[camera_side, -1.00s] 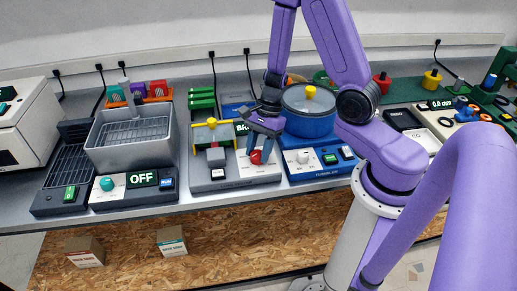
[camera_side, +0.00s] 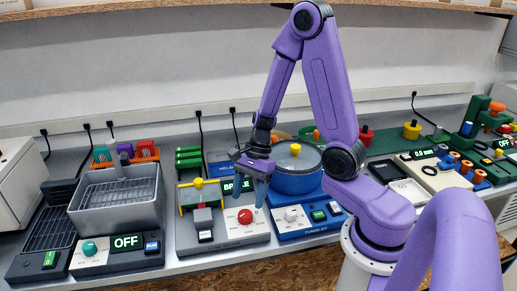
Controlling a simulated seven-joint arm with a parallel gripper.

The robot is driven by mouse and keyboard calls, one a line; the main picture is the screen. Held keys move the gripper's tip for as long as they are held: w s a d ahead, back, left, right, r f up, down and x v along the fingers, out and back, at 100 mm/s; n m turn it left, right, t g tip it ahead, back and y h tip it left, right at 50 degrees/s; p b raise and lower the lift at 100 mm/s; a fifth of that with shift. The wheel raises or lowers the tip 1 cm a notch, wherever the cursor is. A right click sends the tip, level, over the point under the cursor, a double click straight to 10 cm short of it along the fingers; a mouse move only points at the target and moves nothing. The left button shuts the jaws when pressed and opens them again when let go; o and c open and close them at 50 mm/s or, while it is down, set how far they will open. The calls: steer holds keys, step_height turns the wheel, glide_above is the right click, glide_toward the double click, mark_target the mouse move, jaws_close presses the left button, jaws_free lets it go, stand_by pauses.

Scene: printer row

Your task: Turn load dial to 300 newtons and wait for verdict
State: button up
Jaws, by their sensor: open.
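The red load dial (camera_side: 246,216) sits on the pale front panel of a grey test machine (camera_side: 186,240). My gripper (camera_side: 252,199) hangs over the panel just above and behind the dial, fingers pointing down. It is open and empty, and the dial is not between its fingers. The dial's pointer and markings are too small to read. A yellow bar frame (camera_side: 199,186) stands on the machine's left part.
A blue tumbler unit (camera_side: 300,235) with a blue pot (camera_side: 297,182) stands close on the right. A washer-like unit with a grey tank (camera_side: 118,211) and an "OFF" display (camera_side: 127,242) stands on the left.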

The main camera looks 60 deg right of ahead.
steer(key=v, duration=1.2)
steer(key=shift+d+r, duration=0.15)
steer(key=shift+r, duration=0.25)
steer(key=s+a+n+h, duration=0.2)
steer(key=s+a+n, duration=0.3)
steer(key=n, duration=1)
steer(key=s+a+n+h, duration=0.2)
steer(key=s+a+n, duration=0.3)
steer(key=s+n, duration=0.7)
steer(key=shift+a+f+n, duration=0.25)
steer(key=shift+f+n, duration=0.15)
steer(key=shift+n, duration=1.4)
steer(key=shift+s, duration=0.1)
stand_by(1.8)
